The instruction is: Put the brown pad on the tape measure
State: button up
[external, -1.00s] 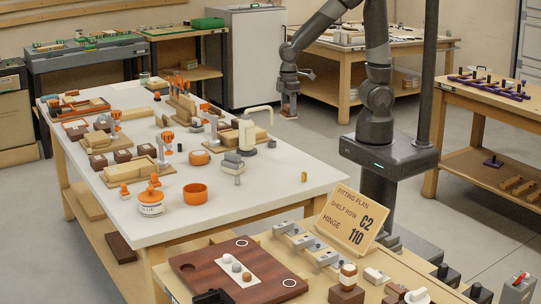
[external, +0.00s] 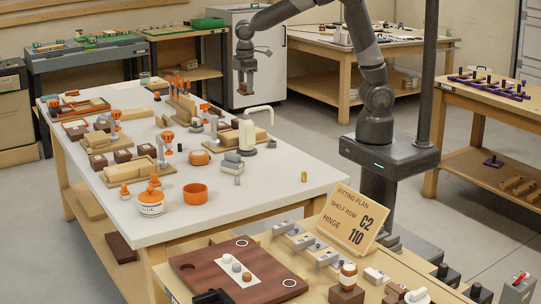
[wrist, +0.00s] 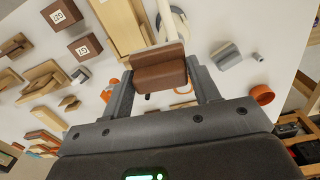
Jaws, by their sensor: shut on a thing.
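My gripper (wrist: 160,92) is shut on the brown pad (wrist: 160,75), a brown block held between its two fingers in the wrist view. In the external view my gripper (external: 245,86) hangs high near the far right side of the white bench, with the pad (external: 245,91) small below it. A small rounded orange thing (external: 200,158) on the bench looks like the tape measure, but it is too small to be sure. In the wrist view an orange patch (wrist: 183,89) shows partly behind the pad.
Wooden trays and brown boxes crowd the bench's left half. The bench's right front area (external: 275,190) is mostly clear.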

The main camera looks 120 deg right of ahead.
jog(key=w+d+f+n, duration=0.1)
jog(key=w+d+f, duration=0.1)
jog(key=w+d, duration=0.7)
send_over(200, 153)
notch_tip(200, 153, down, 12)
jog(key=shift+s+d+f, duration=0.1)
jog(key=shift+d, duration=0.05)
jog(key=shift+f, duration=1.95)
jog(key=o, duration=1)
jog(key=shift+f, duration=0.15)
